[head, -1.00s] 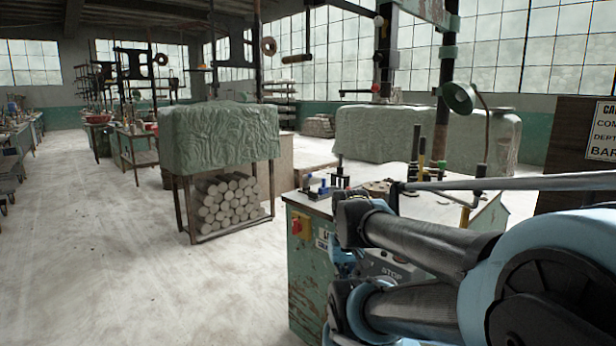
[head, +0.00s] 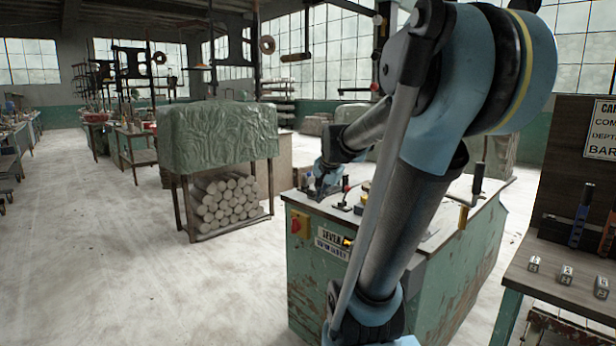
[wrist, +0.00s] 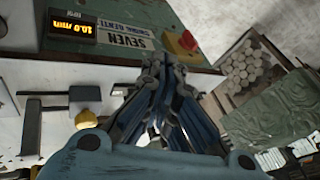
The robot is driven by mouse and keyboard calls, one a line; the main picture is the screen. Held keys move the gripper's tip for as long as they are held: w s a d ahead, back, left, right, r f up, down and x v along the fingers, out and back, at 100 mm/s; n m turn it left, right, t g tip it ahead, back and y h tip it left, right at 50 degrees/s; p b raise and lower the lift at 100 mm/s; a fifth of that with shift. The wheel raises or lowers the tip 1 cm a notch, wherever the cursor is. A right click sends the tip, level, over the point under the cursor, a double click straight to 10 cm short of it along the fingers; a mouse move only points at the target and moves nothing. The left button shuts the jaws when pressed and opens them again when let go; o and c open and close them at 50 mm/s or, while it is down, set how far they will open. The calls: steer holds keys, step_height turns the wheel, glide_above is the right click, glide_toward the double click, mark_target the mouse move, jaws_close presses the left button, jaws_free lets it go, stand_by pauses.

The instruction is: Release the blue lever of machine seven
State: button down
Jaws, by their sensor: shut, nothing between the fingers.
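Machine seven (head: 310,275) is a worn green cabinet with a pale top and a label reading SEVEN (wrist: 150,40). My gripper (head: 320,188) is over the left end of its top in the head view. In the wrist view my gripper (wrist: 160,68) is shut with nothing between its fingers, near the label and front edge. I cannot make out the blue lever; my gripper and wrist cover that corner in the head view. Small controls with dark and red knobs (head: 345,186) stand just right of my gripper.
A red and yellow switch (head: 299,224) is on the machine's front, and a lit display (wrist: 73,28) reads 10.0. A wooden bench (head: 560,270) is at the right.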

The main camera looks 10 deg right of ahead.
mark_target(308, 173)
steer(key=w+r+m+t, duration=0.1)
steer(key=w+r+m, duration=0.2)
steer(key=w, duration=0.7)
steer(key=w+r+m+t, duration=0.1)
steer(key=w+r+m, duration=0.2)
steer(key=w, duration=0.6)
steer(key=shift+w+d+r+t, duration=0.2)
steer(key=shift+w+r+t, duration=0.2)
steer(key=shift+r, duration=0.05)
steer(key=x, duration=1.1)
steer(key=shift+w+a+r, duration=0.1)
steer(key=shift+w+a, duration=0.05)
steer(key=shift+w, duration=1.4)
